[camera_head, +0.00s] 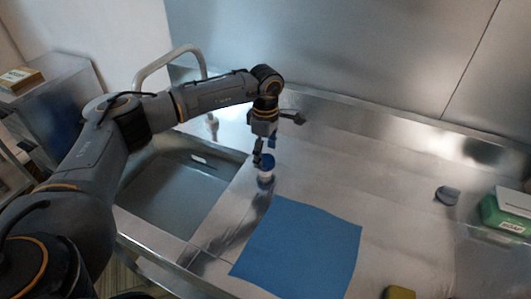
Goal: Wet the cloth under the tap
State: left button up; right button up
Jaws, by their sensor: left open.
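A flat blue cloth (300,250) lies spread on the steel counter, right of the sink (175,195). The curved tap (172,60) rises behind the sink, partly hidden by my left arm. My left gripper (265,152) is open and points down over the counter beside the sink's right edge. It is just above a small white cup or jar with a blue top (266,175), behind the cloth; I cannot tell whether they touch. My right gripper is out of view.
A green and white box (508,214) stands at the right edge, with a small grey object (447,195) left of it. A yellowish box (20,80) lies on a steel cabinet at left. The counter's middle right is clear.

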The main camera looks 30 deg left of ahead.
pick_arm(q)
jog(key=shift+f, duration=1)
jog(key=c, duration=1.1)
jog(key=shift+c, duration=0.2)
jog(key=shift+n, duration=0.4)
jog(key=n+b, duration=0.1)
jog(key=n, duration=0.1)
jog(key=shift+n+b, duration=0.35)
jog(key=shift+n, duration=0.05)
jog(key=shift+n+b, duration=0.7)
jog(key=shift+n, duration=1.6)
